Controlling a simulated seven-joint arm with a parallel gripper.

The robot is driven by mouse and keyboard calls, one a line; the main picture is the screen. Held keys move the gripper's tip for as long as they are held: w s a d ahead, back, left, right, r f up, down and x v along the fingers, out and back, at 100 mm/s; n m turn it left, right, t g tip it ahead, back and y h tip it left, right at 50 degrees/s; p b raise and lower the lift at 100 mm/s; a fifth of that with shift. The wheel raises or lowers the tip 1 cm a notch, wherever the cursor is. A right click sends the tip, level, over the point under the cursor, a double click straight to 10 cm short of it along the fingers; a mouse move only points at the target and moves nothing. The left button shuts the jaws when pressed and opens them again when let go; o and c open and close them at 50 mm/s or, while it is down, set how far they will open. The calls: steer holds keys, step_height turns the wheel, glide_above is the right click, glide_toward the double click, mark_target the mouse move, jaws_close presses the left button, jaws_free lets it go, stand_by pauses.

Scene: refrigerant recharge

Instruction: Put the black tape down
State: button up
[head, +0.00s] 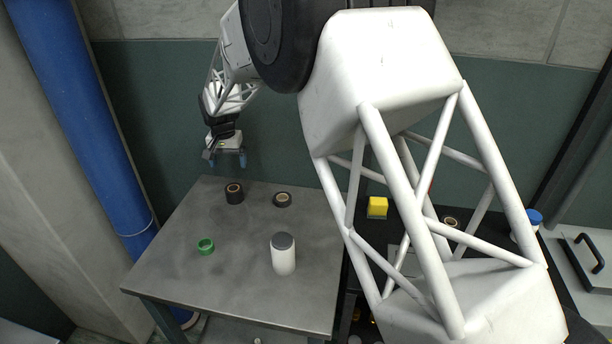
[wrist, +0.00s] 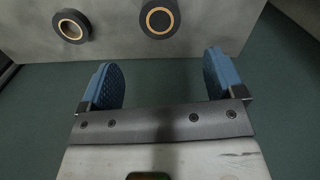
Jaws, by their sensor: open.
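Two black tape rolls with tan cores stand on the grey table near its back edge. The taller one (head: 234,198) is at the left and a flatter one (head: 283,203) is to its right. Both also show at the top of the wrist view, a larger roll (wrist: 147,20) and a smaller one (wrist: 60,20). My gripper (head: 226,159) is above and behind the table's back edge, clear of both rolls. Its blue fingers are wide apart with nothing between them, as the wrist view also shows (wrist: 163,80).
A green tape roll (head: 205,250) and a white canister with a grey lid (head: 284,258) stand on the table (head: 185,285). A yellow block (head: 377,207) and a blue-lidded container (head: 533,218) are on a dark surface to the right. A blue pipe (head: 85,120) rises at the left.

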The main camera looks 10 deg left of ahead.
steer(key=shift+d+r, duration=0.1)
steer(key=s+d+r, duration=0.2)
steer(key=d+r, duration=0.3)
steer(key=d, duration=0.5)
steer(key=s+d+r+t, duration=0.1)
steer(key=s+d+r, duration=0.3)
steer(key=d, duration=0.5)
steer(key=s+d+r, duration=0.1)
steer(key=d+r, duration=0.6)
steer(key=d, duration=0.3)
steer(key=s+d+r+m, duration=0.1)
steer(key=s+d+r, duration=0.2)
steer(key=s+d, duration=1)
steer(key=s+d+f, duration=0.1)
steer(key=s+d, duration=0.7)
steer(key=s, duration=0.2)
steer(key=s+d+f+m+t, duration=0.1)
steer(key=s+d+f, duration=0.1)
steer(key=s+d, duration=0.6)
steer(key=s, duration=0.2)
steer(key=shift+s+f+t, duration=0.15)
steer(key=shift+s+t, duration=0.15)
